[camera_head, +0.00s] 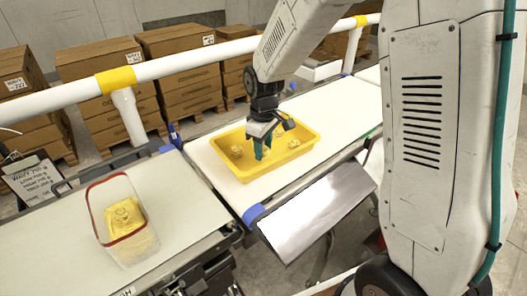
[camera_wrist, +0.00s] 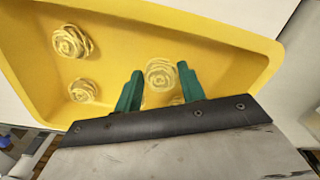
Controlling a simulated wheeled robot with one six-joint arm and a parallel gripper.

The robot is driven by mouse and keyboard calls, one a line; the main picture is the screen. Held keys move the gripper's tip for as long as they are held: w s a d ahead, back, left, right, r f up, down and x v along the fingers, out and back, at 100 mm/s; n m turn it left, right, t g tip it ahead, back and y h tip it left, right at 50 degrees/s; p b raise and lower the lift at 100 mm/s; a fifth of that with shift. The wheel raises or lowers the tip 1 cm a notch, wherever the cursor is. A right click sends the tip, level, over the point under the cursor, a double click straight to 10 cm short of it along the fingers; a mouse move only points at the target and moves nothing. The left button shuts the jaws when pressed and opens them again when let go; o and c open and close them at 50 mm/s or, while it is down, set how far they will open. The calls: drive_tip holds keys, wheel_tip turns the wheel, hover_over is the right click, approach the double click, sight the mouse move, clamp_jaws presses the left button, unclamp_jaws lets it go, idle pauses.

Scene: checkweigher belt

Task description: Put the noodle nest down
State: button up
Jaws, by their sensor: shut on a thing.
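My gripper (camera_head: 261,150) points down into the yellow tray (camera_head: 218,168), its green fingers below the tray's rim level. In the wrist view, the fingers (camera_wrist: 160,80) are on both sides of a pale yellow noodle nest (camera_wrist: 160,71) and are shut on it. I cannot tell whether this nest touches the tray floor. Other nests lie in the tray: one (camera_head: 237,151) left of the gripper and one (camera_head: 293,143) to its right. The wrist view shows two nests on the left, an upper one (camera_wrist: 72,42) and a lower one (camera_wrist: 83,90).
A clear tub with a red rim (camera_head: 115,178) stands on the left belt (camera_head: 60,240), with yellow nests inside. A white rail (camera_head: 200,56) runs behind the belts. A tilted metal plate (camera_head: 318,212) is in front of the tray's belt. A sign (camera_head: 35,180) stands far left.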

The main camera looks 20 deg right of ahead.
sight(264, 148)
drive_tip(key=shift+f, duration=0.9)
drive_tip(key=shift+f, duration=0.1)
drive_tip(key=o, duration=0.9)
drive_tip(key=shift+f, duration=0.1)
drive_tip(key=shift+o, duration=0.2)
wheel_tip(264, 148, up, 12)
drive_tip(key=s+d+r+m, duration=0.2)
drive_tip(key=s+r, duration=0.3)
drive_tip(key=s, duration=0.2)
drive_tip(key=s+r+m, duration=0.1)
drive_tip(key=s+m, duration=0.1)
drive_tip(key=s, duration=0.5)
drive_tip(key=s+d+r+m, duration=0.1)
drive_tip(key=s+m, duration=0.1)
drive_tip(key=s, duration=0.5)
drive_tip(key=s+d+r+m+t, duration=0.1)
drive_tip(key=s+m, duration=0.1)
drive_tip(key=s, duration=0.6)
drive_tip(key=shift+d+r, duration=0.25)
